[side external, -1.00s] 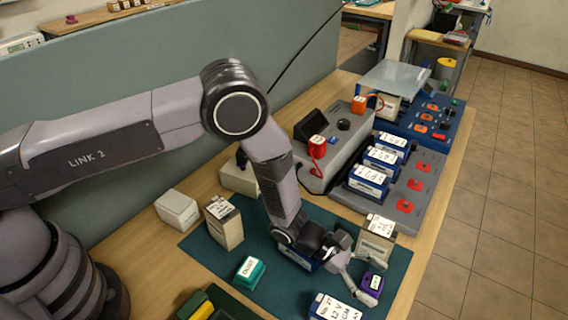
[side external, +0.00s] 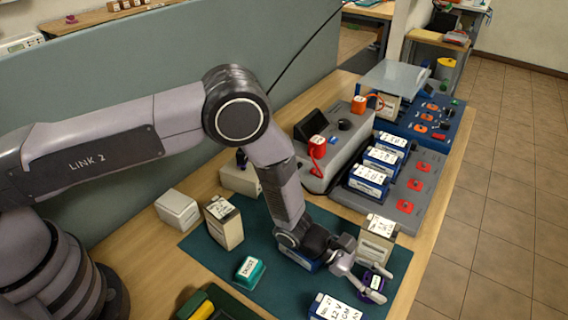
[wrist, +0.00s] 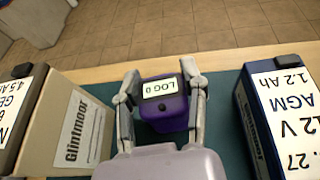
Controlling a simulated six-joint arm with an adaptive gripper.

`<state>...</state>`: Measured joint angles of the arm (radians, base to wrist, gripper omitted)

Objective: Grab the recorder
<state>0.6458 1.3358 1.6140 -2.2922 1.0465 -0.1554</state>
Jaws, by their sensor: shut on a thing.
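The recorder is a small purple box (wrist: 165,118) with a white label reading LOG 0. It sits over the green mat (side external: 335,232) near its right edge, and it also shows in the side external view (side external: 378,292). My gripper (wrist: 160,78) is shut on it, one finger along each side. In the side external view my gripper (side external: 374,274) reaches low from the left, and its fingers partly hide the recorder. I cannot tell whether the recorder touches the mat.
A blue 12 V AGM battery (wrist: 285,115) stands to the right. A teal box (side external: 249,270) and a cream battery (side external: 223,227) stand farther left. A charger with batteries (side external: 395,185) is behind.

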